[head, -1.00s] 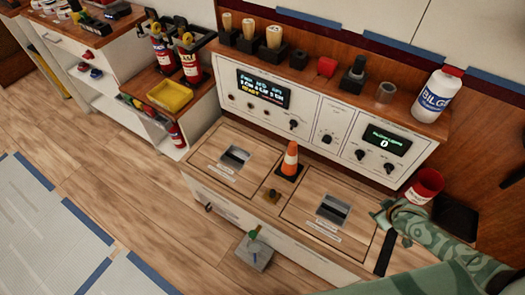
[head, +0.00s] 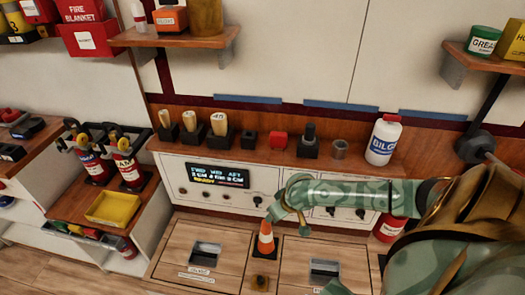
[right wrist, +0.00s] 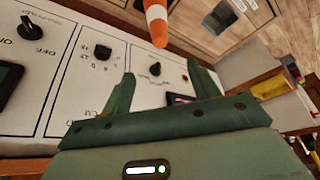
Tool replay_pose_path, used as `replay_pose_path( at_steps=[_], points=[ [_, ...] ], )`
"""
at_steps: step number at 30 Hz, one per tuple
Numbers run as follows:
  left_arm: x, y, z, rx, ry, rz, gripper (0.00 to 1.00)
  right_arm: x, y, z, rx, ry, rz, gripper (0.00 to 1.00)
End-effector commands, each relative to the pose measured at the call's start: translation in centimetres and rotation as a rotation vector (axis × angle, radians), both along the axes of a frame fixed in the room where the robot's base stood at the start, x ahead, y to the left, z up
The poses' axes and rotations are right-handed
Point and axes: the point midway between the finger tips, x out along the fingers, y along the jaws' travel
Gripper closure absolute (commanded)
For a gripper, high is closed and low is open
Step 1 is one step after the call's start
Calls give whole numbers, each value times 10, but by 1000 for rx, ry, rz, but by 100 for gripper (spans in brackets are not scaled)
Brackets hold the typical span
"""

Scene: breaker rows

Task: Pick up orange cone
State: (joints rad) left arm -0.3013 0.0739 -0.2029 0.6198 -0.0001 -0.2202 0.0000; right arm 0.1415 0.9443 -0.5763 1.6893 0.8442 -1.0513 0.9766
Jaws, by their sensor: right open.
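The orange cone (head: 266,240) with a white band stands upright on the wooden counter, between two hatch panels, in the head view. My right gripper (head: 284,219) is just right of its top, its arm reaching in from the right. In the right wrist view the open gripper (right wrist: 165,84) has nothing between its fingers. The cone (right wrist: 157,22) shows beyond the fingertips there, near the top edge and partly cut off. The cone is not held. My left gripper is not in view.
A white control panel (head: 220,203) with knobs stands close behind the cone. A small brown knob (head: 259,283) sits in front of it. A white bottle (head: 383,140) stands on the ledge and a red can (head: 388,228) stands at right.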

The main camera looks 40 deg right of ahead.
Motion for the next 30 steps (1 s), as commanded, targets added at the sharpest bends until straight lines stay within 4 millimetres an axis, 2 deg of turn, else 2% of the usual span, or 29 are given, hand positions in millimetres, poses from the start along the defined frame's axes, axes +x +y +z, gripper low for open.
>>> replay_pose_path(
  at_steps=[12,22,30],
  points=[
    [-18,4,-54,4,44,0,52,36,-4,-89,4,5,-8,39],
    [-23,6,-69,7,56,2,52,48,-5,-110,3,1,-6,39],
    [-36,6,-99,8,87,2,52,65,-8,-150,3,2,-7,39]
  ],
)
